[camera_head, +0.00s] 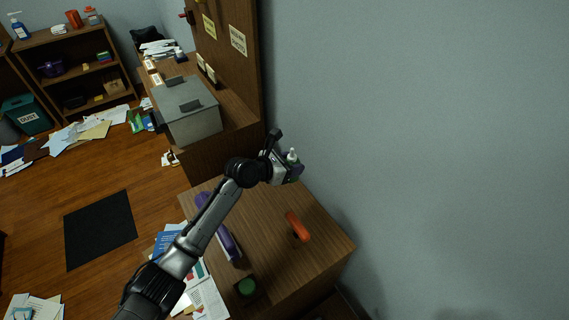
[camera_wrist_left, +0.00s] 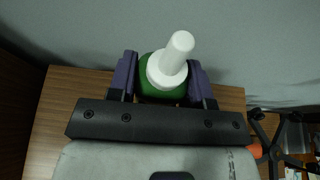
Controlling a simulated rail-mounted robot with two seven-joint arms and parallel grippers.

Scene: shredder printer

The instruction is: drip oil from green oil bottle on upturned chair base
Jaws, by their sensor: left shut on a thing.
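My left gripper (camera_head: 291,167) is shut on the green oil bottle, above the far end of a wooden table. In the head view the bottle's white nozzle (camera_head: 292,155) sticks up from the fingers, and its body is mostly hidden. In the left wrist view the green bottle (camera_wrist_left: 150,62) with its white cap sits between the purple fingers of the left gripper (camera_wrist_left: 162,75). Dark leg-like parts (camera_wrist_left: 282,137) at the right edge of the wrist view may be the chair base, but I cannot tell. My right gripper is out of view.
A grey machine (camera_head: 190,122) stands beyond. Papers (camera_head: 85,131) litter the floor near a black mat (camera_head: 100,229). A blank wall rises right.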

